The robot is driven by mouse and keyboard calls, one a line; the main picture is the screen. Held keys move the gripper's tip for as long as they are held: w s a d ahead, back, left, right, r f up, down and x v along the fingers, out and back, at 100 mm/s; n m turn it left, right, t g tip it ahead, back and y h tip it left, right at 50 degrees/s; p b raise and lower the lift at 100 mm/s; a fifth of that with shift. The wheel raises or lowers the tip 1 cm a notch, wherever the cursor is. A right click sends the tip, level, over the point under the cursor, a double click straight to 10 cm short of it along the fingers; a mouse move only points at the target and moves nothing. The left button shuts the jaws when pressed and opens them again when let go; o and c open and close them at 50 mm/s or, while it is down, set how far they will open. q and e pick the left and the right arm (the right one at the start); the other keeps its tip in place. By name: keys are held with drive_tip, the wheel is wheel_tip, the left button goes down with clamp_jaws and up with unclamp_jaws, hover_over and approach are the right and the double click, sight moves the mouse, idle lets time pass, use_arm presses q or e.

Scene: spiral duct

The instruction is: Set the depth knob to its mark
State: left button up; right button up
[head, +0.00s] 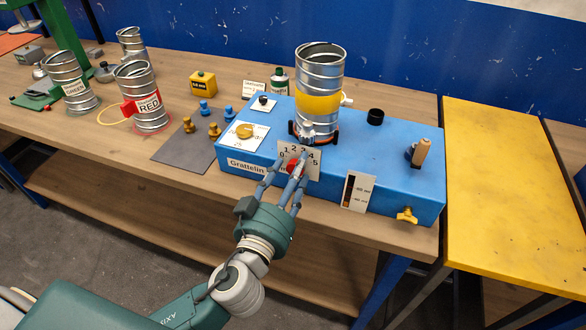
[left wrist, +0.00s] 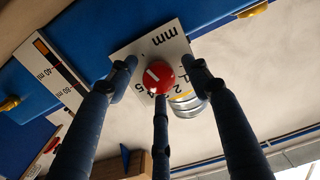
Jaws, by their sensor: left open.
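The red depth knob (head: 292,167) sits on a white numbered dial plate (head: 313,172) on the front of the blue machine. In the left wrist view the red knob (left wrist: 159,77) shows a white pointer line, and the plate (left wrist: 172,44) reads "mm". The picture is too small to tell which number or mark the pointer meets. My left gripper (head: 287,174) is open, its three fingers spread around the knob. In the left wrist view two fingertips flank the knob and the third is beside it; contact is unclear. My right gripper is not in view.
A metal duct with a yellow band (head: 319,103) stands on the blue machine (head: 385,150). A small scale plate (head: 357,191) and yellow tap (head: 407,215) are right of the dial. A yellow-topped table (head: 510,190) stands at right.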

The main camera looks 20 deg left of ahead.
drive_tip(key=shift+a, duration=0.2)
use_arm(q)
drive_tip(key=c, duration=1.1)
drive_tip(key=shift+c, duration=0.3)
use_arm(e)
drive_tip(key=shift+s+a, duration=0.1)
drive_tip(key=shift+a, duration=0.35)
